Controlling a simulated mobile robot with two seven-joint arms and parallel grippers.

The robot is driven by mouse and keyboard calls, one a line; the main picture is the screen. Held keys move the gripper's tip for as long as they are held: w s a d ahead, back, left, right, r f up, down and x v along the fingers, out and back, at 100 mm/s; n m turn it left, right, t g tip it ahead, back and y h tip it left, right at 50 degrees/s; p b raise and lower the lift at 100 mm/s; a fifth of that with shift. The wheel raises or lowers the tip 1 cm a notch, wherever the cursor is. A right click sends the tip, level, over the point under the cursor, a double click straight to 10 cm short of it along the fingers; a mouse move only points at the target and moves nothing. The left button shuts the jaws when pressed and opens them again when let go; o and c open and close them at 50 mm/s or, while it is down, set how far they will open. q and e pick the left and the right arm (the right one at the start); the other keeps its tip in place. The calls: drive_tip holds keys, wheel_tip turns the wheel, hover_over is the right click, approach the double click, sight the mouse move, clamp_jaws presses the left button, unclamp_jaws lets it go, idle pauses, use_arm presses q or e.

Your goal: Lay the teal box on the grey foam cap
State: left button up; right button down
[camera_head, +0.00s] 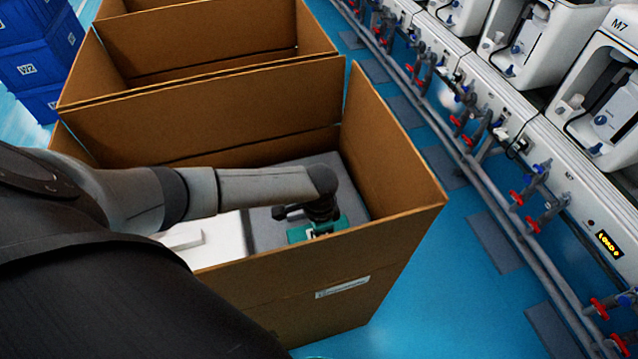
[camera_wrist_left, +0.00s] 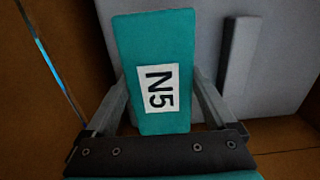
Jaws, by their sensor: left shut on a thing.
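The teal box (camera_head: 318,229) is inside the near cardboard carton, toward its right front corner. My left gripper (camera_head: 320,212) reaches down into the carton from the left. In the left wrist view its fingers (camera_wrist_left: 160,100) are shut on the teal box, one on each side. The grey foam cap (camera_head: 268,205) lies in the carton, and it shows behind the box in the left wrist view (camera_wrist_left: 280,60). I cannot tell whether the box touches the foam. My right gripper is not in view.
The near carton's walls (camera_head: 395,165) stand up around my left gripper. A white object (camera_head: 210,240) lies at the left inside it. More open cartons (camera_head: 205,40) stand behind. Blue crates (camera_head: 35,55) are at far left. Pipes with red valves (camera_head: 520,197) run along the right.

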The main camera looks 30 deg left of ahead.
use_arm(q)
drive_tip(key=shift+f, duration=1.1)
drive_tip(key=shift+f, duration=0.1)
drive_tip(key=o, duration=1.4)
drive_tip(key=shift+b, duration=0.3)
wheel_tip(320, 180, up, 12)
drive_tip(key=p, duration=0.4)
